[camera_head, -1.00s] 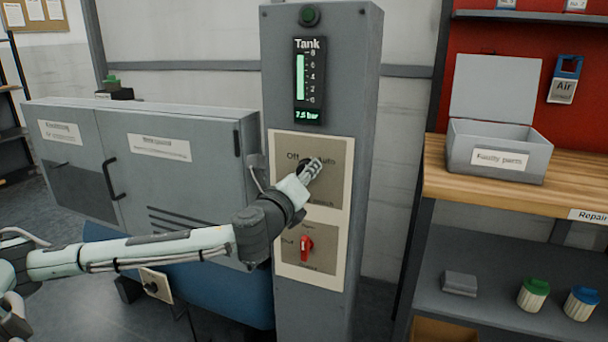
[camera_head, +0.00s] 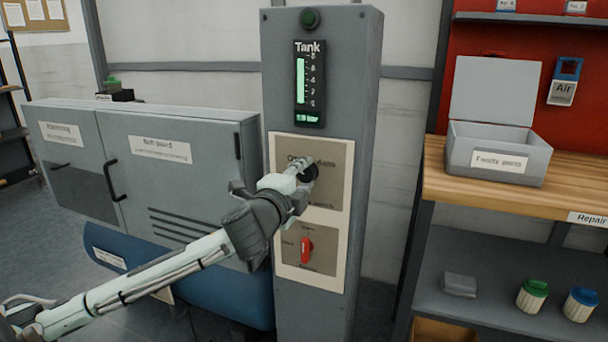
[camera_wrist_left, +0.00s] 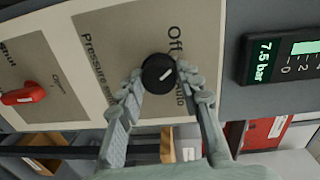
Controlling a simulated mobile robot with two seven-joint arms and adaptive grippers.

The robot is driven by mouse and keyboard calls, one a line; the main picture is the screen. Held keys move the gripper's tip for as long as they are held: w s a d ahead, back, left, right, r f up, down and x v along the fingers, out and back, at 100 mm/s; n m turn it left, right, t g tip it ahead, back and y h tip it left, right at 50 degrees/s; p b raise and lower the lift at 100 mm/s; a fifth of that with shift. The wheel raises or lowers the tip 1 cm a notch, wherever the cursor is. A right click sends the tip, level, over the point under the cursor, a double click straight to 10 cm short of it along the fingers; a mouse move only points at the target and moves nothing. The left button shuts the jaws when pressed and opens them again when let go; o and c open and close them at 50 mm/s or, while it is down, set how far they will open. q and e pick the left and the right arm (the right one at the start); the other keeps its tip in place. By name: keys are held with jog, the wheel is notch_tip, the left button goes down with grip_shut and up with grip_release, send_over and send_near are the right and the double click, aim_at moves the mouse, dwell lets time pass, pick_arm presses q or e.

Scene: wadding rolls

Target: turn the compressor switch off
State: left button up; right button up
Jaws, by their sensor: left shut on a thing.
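The compressor switch is a round black knob (camera_wrist_left: 158,73) with a white pointer line, on a beige plate (camera_head: 332,195) of the grey column. In the left wrist view, where the panel appears turned sideways, "Off" and "Auto" are printed beside the knob. The pointer stands between the two words, leaning a little to the Off side. My left gripper (camera_wrist_left: 160,80) is shut on the knob, one finger on each side. In the head view the gripper (camera_head: 305,174) covers part of the knob and the lettering. My right gripper is not in view.
A red valve handle (camera_head: 306,250) sits on a lower plate below the switch. The tank gauge (camera_head: 309,83) above reads 7.5 bar in the wrist view. A grey cabinet (camera_head: 180,180) stands left, over a blue tank (camera_head: 215,293). A workbench (camera_head: 500,190) with a grey box (camera_head: 495,150) is right.

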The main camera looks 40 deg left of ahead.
pick_arm(q)
jog(key=shift+a+n, duration=0.1)
jog(key=shift+n, duration=0.7)
jog(key=o, duration=1.2)
jog(key=shift+c, duration=0.2)
jog(key=v, duration=0.7)
jog(key=shift+s, duration=0.3)
